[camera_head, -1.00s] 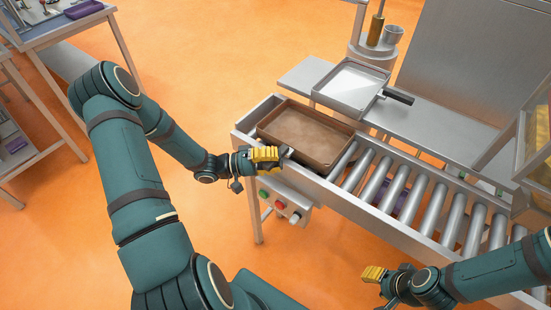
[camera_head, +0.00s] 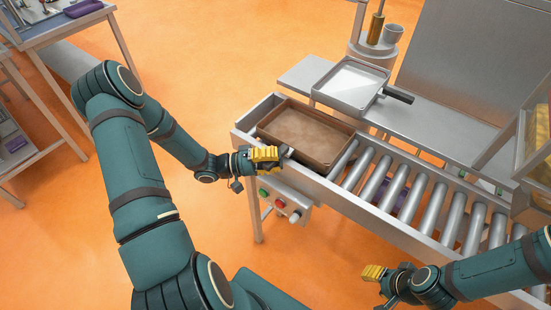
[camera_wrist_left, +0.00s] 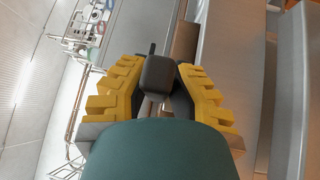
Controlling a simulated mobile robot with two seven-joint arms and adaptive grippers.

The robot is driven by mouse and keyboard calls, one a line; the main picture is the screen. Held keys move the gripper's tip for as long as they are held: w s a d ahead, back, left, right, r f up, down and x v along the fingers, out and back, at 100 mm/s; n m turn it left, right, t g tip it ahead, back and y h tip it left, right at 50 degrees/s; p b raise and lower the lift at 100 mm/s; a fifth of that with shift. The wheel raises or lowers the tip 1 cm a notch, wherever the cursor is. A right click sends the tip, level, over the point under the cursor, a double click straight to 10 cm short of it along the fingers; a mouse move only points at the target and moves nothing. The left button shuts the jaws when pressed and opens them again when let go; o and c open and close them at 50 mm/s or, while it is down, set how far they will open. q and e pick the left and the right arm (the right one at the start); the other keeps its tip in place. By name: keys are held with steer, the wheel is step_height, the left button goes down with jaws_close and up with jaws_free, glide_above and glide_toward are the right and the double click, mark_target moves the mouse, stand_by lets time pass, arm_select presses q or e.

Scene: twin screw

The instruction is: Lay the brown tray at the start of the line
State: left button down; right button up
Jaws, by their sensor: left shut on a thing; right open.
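The brown tray (camera_head: 313,133) is a shallow rectangular pan at the left end of the roller line (camera_head: 418,195), between its side rails. It looks level; I cannot tell whether its whole underside rests on the line. My left gripper (camera_head: 275,156) is at the tray's near left side, shut on its dark handle. In the left wrist view, the dark handle (camera_wrist_left: 158,73) sits between the yellow fingers, and a strip of the brown tray (camera_wrist_left: 186,40) shows beyond. My right gripper (camera_head: 376,282) is open and empty, in front of the line.
A steel tray (camera_head: 350,86) with a black handle lies on the shelf behind the line. A button box (camera_head: 284,204) hangs on the line's near side. A clear-sided bin (camera_head: 535,150) stands at the right. Rollers right of the brown tray are bare.

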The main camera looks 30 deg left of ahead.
arm_select(q)
steer(key=c, duration=0.9)
jaws_free()
steer(key=shift+c, duration=0.2)
steer(key=v, duration=1.2)
steer(key=shift+s, duration=0.1)
